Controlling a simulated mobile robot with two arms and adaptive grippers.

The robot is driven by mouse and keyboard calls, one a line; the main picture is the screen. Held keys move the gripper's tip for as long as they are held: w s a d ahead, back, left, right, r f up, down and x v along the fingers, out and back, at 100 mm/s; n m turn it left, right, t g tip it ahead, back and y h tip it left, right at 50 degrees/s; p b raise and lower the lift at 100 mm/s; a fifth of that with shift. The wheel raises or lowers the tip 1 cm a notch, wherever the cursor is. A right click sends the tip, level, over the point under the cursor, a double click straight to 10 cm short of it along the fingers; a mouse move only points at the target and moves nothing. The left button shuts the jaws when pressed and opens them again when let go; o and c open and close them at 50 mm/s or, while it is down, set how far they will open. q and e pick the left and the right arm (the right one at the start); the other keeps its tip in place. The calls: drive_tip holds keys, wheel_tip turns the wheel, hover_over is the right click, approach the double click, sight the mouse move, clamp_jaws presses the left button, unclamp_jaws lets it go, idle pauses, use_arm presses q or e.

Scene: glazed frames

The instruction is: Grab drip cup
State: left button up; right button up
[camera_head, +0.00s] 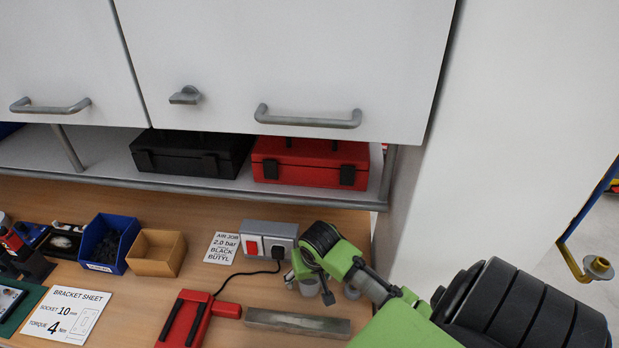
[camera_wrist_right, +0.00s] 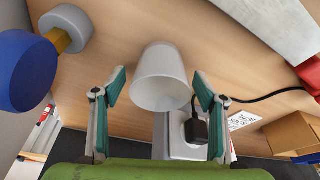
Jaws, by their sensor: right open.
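The drip cup looks like a plain pale grey-white cup (camera_wrist_right: 160,72) in the right wrist view. It stands on the wooden worktop between the teal-padded fingers of my right gripper (camera_wrist_right: 160,86). Gaps show between the cup and both fingers. In the head view my right gripper (camera_head: 309,288) is low over the worktop, just in front of the grey socket box. It is open, and it hides most of the cup there. My left gripper is not in view.
The grey socket box (camera_head: 269,238) with a black plug and cable is close behind the gripper. A blue round-headed object (camera_wrist_right: 28,72) is beside the gripper. Cabinets hang above.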

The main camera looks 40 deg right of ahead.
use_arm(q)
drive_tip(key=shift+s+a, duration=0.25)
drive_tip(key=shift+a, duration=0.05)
use_arm(e)
drive_tip(key=c, duration=1.1)
drive_tip(key=shift+o, duration=0.2)
